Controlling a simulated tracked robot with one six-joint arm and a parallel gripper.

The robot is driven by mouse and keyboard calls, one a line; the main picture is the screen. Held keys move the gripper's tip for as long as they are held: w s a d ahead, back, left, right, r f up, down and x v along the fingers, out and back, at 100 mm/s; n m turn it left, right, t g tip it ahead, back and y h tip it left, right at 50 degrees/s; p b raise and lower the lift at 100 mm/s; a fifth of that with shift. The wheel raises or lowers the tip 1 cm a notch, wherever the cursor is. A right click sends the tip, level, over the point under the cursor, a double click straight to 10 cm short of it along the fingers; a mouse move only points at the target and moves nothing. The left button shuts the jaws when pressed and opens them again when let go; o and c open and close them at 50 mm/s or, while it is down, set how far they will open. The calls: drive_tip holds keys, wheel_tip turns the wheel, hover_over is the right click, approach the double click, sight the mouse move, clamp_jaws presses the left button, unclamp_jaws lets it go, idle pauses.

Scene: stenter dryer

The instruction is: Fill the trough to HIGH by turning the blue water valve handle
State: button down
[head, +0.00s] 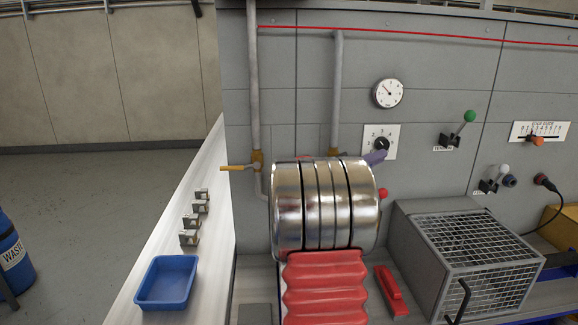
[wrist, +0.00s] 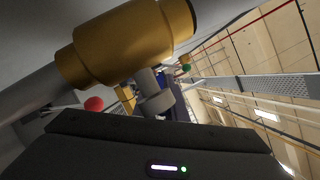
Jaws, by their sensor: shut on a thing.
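In the wrist view a brass valve body (wrist: 130,45) on a grey pipe is very close, with a grey stem (wrist: 152,95) pointing down toward my gripper (wrist: 158,135). My gripper shows as a dark body across the bottom; its fingertips are hidden. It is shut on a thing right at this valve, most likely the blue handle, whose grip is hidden. In the head view a bluish-purple piece (head: 376,157) shows behind the rollers, beside a brass fitting (head: 335,152); I cannot tell whether it is the handle. My gripper is not visible there. The trough and its level are hidden.
A yellow-handled valve (head: 240,168) stands left. A round gauge (head: 388,93) and a green-knobbed lever (head: 469,116) are on the panel. A mesh-topped box (head: 470,250) stands right, a blue tray (head: 167,282) left.

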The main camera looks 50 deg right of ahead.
idle(0.3)
drive_tip(key=r+h, duration=0.1)
drive_tip(key=r+n+h, duration=0.2)
drive_tip(key=shift+w+a+r+h, duration=0.2)
drive_tip(key=shift+w+a+h, duration=0.1)
drive_tip(key=shift+w+h, duration=0.1)
drive_tip(key=shift+g, duration=0.3)
drive_tip(key=r+n+h, duration=0.1)
drive_tip(key=w+a+r+n+t+h, duration=0.1)
drive_tip(key=n+h, duration=0.1)
drive_tip(key=r+n+t+h, duration=0.1)
drive_tip(key=shift+w+a+h, duration=0.3)
drive_tip(key=shift+w+h, duration=0.05)
drive_tip(key=shift+h, duration=0.05)
drive_tip(key=shift+n+t, duration=0.3)
drive_tip(key=shift+t, duration=0.1)
